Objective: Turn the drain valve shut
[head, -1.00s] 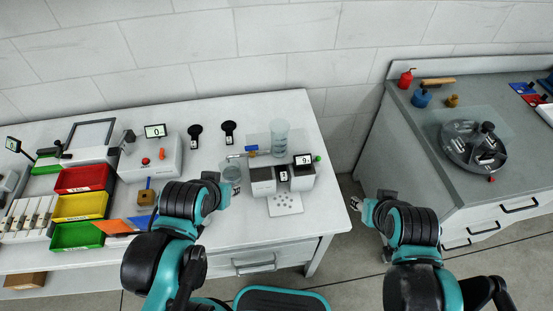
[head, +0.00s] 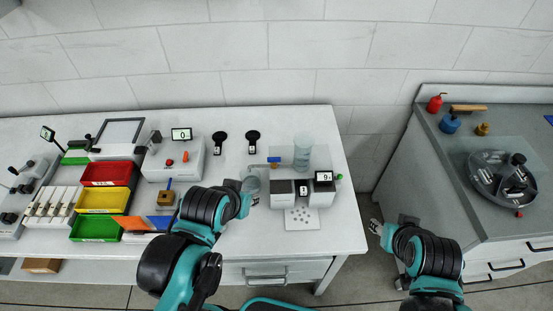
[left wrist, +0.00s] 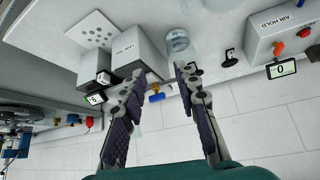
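A small valve with a blue handle (head: 274,160) sits beside a clear cylinder (head: 302,153) behind two grey-white blocks on the bench; I take it for the drain valve. In the left wrist view its blue handle (left wrist: 156,98) and brass-coloured part show between and beyond my finger pads.
The grey-white blocks (head: 317,192) carry a small display. A perforated plate (head: 301,218) lies in front. A control box (head: 172,164) and coloured bins (head: 106,173) stand left. A second bench (head: 462,205) with a round tray is right.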

